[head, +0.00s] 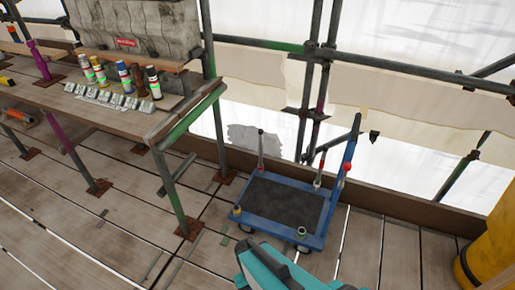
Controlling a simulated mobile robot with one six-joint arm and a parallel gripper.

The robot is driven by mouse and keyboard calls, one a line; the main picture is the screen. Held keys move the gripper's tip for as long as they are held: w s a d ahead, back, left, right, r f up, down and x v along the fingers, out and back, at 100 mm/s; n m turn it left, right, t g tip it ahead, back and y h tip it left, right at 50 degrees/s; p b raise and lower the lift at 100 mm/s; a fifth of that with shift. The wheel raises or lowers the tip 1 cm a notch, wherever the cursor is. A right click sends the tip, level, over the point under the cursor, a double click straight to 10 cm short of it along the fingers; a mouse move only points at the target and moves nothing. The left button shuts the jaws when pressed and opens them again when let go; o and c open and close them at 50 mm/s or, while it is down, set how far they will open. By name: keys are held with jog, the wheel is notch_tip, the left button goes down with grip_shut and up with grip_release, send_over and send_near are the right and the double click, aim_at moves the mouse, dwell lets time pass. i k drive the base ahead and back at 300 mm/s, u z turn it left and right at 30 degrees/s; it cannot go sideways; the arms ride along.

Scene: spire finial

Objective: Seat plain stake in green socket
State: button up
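A blue cart (272,233) with a dark deck stands on the plank floor. A short green-ringed socket (302,232) is at its near right corner, and no stake stands in it. A yellow socket (237,211) is at the near left corner. A plain grey stake (261,150) stands upright at the far left corner. A stake with red and white bands (319,170) stands at the far right corner. A teal part of my arm shows at the bottom edge, close to the cart's near side. My gripper's fingers are not in view.
A wooden bench (110,115) on scaffold legs stands at the left, with several bottles (125,78) and small blocks on it. The cart's blue handle (349,150) rises at the far right. A yellow rounded object (490,250) is at the right edge. Planks right of the cart are clear.

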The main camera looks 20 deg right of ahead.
aim_at(298, 212)
jog(key=u, duration=0.25)
jog(key=i, duration=1.1)
jog(key=u, duration=0.45)
